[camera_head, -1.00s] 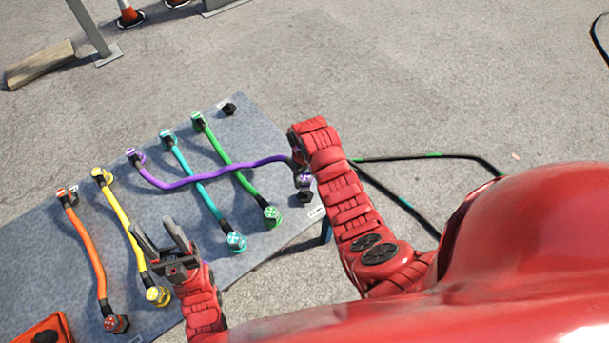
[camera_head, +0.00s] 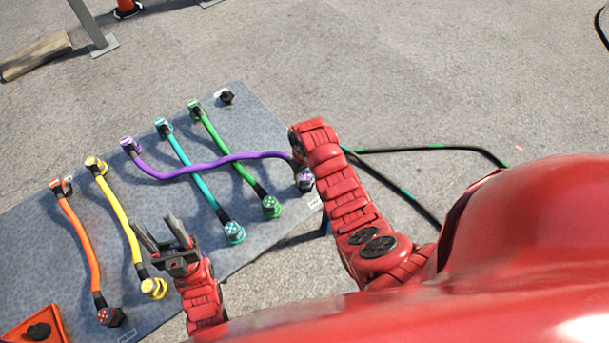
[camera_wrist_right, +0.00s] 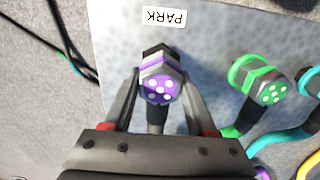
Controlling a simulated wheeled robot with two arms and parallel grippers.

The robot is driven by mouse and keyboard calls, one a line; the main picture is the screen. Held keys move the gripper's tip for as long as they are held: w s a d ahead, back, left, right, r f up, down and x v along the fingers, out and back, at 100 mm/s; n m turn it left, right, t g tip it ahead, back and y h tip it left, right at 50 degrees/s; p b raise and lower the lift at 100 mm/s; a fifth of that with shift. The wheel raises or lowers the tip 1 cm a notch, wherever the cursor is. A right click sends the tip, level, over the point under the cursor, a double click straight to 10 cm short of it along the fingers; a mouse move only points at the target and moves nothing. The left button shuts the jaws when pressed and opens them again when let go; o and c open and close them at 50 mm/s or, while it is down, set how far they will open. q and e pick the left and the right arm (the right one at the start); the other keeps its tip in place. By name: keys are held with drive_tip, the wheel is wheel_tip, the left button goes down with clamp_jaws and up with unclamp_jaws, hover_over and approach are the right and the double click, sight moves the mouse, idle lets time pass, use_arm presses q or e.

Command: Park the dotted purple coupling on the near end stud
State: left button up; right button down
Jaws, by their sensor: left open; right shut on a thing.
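The dotted purple coupling (camera_head: 305,181) is at the right end of the purple cable (camera_head: 220,163), by the board's near right corner. In the right wrist view the coupling (camera_wrist_right: 160,87) shows white dots on its purple face. My right gripper (camera_wrist_right: 162,82) is shut on it, a finger on each side. A black edge (camera_wrist_right: 157,50) shows just past it, beside the PARK label (camera_wrist_right: 164,17). The coupling covers the near end stud, so I cannot tell how far down it sits. My left gripper (camera_head: 158,227) is open and empty above the board near the yellow cable.
The green dotted coupling (camera_head: 271,207) is nearby. A bare black stud (camera_head: 227,97) stands at the far corner. Yellow (camera_head: 120,215) and orange (camera_head: 82,235) cables lie left.

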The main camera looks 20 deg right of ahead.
drive_tip(key=shift+f+b, duration=0.3)
drive_tip(key=shift+f, duration=0.2)
drive_tip(key=shift+c, duration=0.6)
unclamp_jaws()
wheel_tip(320, 180, up, 8)
drive_tip(key=shift+w, duration=0.1)
wheel_tip(320, 180, up, 10)
drive_tip(key=p, duration=0.7)
drive_tip(key=shift+f, duration=0.2)
